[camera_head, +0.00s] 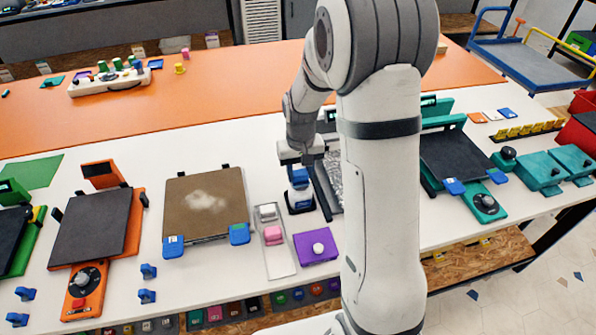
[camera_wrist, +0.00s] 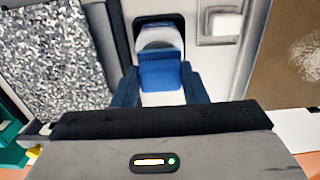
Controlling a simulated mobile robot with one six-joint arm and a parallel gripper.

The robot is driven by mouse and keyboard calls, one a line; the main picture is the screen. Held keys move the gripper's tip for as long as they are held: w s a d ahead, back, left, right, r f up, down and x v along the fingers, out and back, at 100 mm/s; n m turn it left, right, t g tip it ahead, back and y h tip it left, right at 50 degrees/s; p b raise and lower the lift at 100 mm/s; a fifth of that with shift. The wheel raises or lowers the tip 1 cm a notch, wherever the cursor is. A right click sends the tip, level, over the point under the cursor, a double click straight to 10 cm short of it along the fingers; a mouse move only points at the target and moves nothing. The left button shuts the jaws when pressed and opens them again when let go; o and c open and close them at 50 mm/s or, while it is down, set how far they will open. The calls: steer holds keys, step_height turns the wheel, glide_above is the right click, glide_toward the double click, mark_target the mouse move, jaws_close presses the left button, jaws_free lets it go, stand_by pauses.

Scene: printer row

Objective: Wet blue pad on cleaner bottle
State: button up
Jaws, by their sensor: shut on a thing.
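My gripper (camera_head: 298,166) points down in the middle of the white table. In the wrist view, its fingers (camera_wrist: 160,92) are shut on the blue pad (camera_wrist: 160,75), which has a white part on the near side. The blue pad also shows in the head view (camera_head: 299,177), below the jaws. What looks like the cleaner bottle (camera_head: 300,193) stands in a black holder right under the pad. In the wrist view, its pale rounded part (camera_wrist: 158,38) shows just beyond the pad. I cannot tell whether the pad touches it.
A pale tray (camera_head: 280,263) with a pink pad (camera_head: 273,235) and a white pad (camera_head: 267,212) lies close by. A purple block with a white knob (camera_head: 318,248) is beside it. A brown-plated printer (camera_head: 205,208) stands left. A speckled plate (camera_wrist: 55,55) is close to the gripper.

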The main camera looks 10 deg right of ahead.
mark_target(300, 173)
steer(key=shift+r+p, duration=2.25)
steer(key=shift+r, duration=1.25)
steer(key=shift+f, duration=0.1)
